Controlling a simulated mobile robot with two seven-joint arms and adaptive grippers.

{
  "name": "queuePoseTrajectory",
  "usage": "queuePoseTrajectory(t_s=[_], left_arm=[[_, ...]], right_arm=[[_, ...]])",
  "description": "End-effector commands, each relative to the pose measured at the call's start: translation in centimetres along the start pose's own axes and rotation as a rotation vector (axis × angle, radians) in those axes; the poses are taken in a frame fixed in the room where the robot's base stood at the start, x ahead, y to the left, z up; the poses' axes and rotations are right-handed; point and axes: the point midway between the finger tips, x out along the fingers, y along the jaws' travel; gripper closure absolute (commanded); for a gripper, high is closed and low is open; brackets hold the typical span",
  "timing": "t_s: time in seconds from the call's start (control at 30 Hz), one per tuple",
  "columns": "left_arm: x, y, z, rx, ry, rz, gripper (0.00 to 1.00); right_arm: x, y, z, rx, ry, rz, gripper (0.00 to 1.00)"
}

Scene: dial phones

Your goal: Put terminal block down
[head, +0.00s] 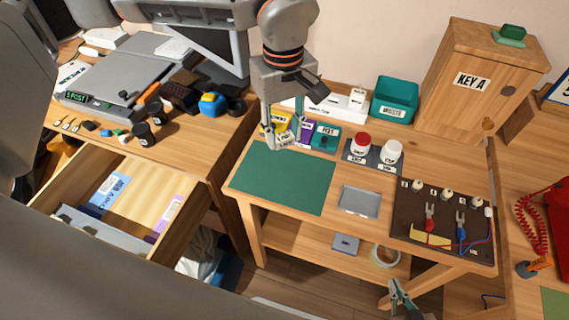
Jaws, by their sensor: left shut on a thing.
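My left gripper (284,138) hangs over the back edge of the green mat (285,178) on the wooden workbench. It is shut on a small pale labelled piece (285,139), which I take to be the terminal block; the fingers hide part of it. Whether the piece touches the surface below I cannot tell. Yellow, purple and teal labelled holders (325,138) stand just behind and beside it. My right gripper (399,297) is low at the bottom of the view, in front of the bench and away from the piece; its jaw opening is unclear.
A grey tray (359,201) and a dark wiring board (440,226) lie right of the mat. Red-capped and white-capped jars (361,145) stand behind. A green waste bin (395,99) and wooden cabinet (475,78) are at the back. An open drawer (120,205) juts out left. Most of the mat is clear.

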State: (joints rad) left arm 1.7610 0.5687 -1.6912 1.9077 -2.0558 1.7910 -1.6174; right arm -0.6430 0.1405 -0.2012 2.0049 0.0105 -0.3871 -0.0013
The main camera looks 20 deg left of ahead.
Motion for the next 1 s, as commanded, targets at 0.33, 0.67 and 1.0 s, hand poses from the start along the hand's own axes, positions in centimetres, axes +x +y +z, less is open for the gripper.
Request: queuePoseTrajectory(t_s=[0.33,0.67,1.0], left_arm=[[6.9,0.0,0.0,0.002,-0.001,-0.001,0.83],[9.7,-0.1,0.0,0.001,-0.002,-0.003,0.83],[11.7,0.0,0.0,0.002,0.001,0.001,0.83]], right_arm=[[0.5,0.2,0.1,-0.008,0.003,0.005,1.0],[0.9,0.6,-0.7,-0.011,0.021,0.011,1.0],[0.8,0.5,-0.3,-0.013,0.014,0.01,1.0]])
